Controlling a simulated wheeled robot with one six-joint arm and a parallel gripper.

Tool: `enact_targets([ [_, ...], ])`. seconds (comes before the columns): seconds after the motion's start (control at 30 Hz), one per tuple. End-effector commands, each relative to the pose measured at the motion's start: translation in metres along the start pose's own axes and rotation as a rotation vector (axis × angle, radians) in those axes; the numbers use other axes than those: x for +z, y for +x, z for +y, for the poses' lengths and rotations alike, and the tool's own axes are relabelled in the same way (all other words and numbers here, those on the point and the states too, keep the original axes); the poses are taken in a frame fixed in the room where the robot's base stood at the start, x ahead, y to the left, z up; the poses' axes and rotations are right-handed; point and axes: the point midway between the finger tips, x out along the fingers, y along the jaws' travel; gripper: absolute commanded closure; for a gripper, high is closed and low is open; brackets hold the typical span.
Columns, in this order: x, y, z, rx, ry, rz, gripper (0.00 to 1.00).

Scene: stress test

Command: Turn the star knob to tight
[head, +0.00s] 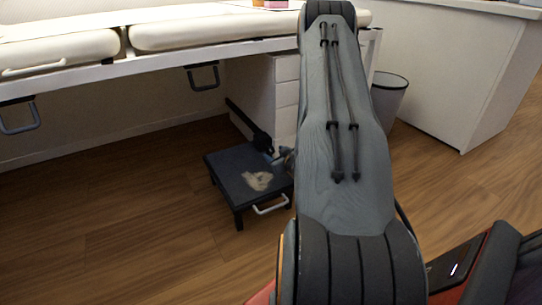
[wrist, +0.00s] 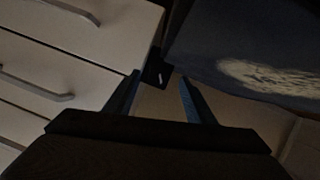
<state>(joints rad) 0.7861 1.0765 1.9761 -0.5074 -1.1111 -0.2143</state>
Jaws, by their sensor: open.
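No star knob shows clearly. In the head view a black bar (head: 243,118) slants down to a dark rounded end (head: 263,141) beside the white drawer unit, and I cannot tell if that end is the knob. My gripper (head: 275,156) is close to it, just over the back right of a dark step stool, partly hidden by my arm. In the wrist view my gripper (wrist: 159,79) is open, with its two bluish fingers apart. A small dark part with a white mark (wrist: 157,71) lies beyond the fingertips. I see nothing held between them.
The step stool (head: 226,165) has a pale worn patch and a light handle (head: 271,207). The white drawers (head: 287,95) stand close behind my gripper, under the padded couch (head: 215,30). A grey bin (head: 388,98) stands to the right. The wooden floor (head: 110,215) at left is clear.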

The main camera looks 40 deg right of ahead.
Motion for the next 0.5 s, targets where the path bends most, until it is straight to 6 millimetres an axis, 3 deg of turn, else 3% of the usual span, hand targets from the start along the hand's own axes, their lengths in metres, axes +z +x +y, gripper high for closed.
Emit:
enact_targets([
  [0.2, 0.001, 0.029, -0.001, -0.001, -0.003, 0.002, 0.50],
  [0.5, 0.000, 0.040, 0.000, 0.000, -0.002, 0.001, 0.50],
])
